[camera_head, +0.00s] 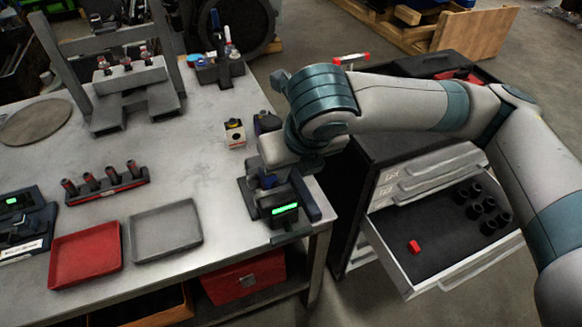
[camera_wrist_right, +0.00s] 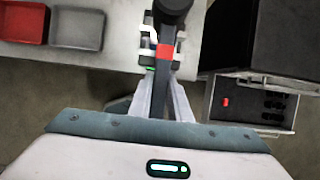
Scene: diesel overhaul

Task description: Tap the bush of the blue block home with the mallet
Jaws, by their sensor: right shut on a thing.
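My right gripper (camera_wrist_right: 166,90) is shut on the mallet's handle. The mallet (camera_wrist_right: 165,52) has a dark head at the top of the wrist view and a red band on its dark handle. It is over the dark fixture (camera_head: 285,210) at the bench's right front corner, which carries a green light. A small blue part (camera_head: 268,181) shows in that fixture, just below my right wrist; it appears to be the blue block. My wrist and the mallet hide much of it. I cannot make out the bush or whether the mallet touches anything. My left gripper is not in view.
A red tray (camera_head: 86,254), a grey tray (camera_head: 166,229) and a rack of pins (camera_head: 105,184) lie to the left. A cabinet with an open drawer (camera_head: 440,245) is to the right. The bench's middle is clear.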

